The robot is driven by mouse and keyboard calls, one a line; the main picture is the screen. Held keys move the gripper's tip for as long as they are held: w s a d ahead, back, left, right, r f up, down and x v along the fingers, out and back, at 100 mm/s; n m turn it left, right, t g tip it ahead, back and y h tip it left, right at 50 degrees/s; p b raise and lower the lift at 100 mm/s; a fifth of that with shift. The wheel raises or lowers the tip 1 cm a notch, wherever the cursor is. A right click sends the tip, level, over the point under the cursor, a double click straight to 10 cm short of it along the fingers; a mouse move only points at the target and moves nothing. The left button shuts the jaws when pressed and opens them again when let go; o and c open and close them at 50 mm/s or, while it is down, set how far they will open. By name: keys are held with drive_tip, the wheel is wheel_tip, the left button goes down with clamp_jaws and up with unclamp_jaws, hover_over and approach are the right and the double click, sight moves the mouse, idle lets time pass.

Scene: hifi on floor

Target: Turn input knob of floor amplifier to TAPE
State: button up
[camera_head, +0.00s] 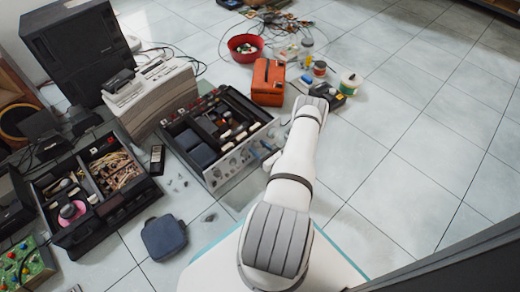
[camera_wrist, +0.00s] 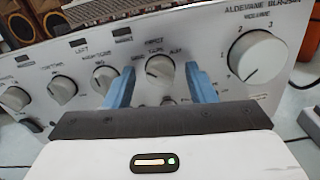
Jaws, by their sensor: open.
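The floor amplifier (camera_head: 238,165) has its top open and a silver front panel with a row of knobs. In the wrist view its pale panel (camera_wrist: 215,47) fills the upper part. The input knob (camera_wrist: 160,71) is silver, below small lettering that seems to read TAPE and AUX. I cannot tell clearly where its pointer stands. My gripper (camera_wrist: 157,79) is open, with one blue finger on each side of this knob. I cannot tell whether either finger touches it. In the head view my gripper (camera_head: 268,160) is at the panel, partly hidden by my arm.
The large volume knob (camera_wrist: 257,56) is right of the fingers, and smaller knobs (camera_wrist: 62,89) are on the left. An orange case (camera_head: 268,82), a red bowl (camera_head: 245,48) and a black toolbox (camera_head: 95,190) stand around the amplifier. The tiled floor on the right is clear.

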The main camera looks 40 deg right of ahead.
drive_tip(key=shift+c, duration=0.4)
drive_tip(key=c, duration=0.9)
drive_tip(key=shift+m, duration=0.3)
drive_tip(key=m+b, duration=0.1)
drive_tip(key=m, duration=0.2)
drive_tip(key=shift+m, duration=0.3)
drive_tip(key=m, duration=0.5)
drive_tip(key=shift+d, duration=0.1)
drive_tip(key=shift+m, duration=0.4)
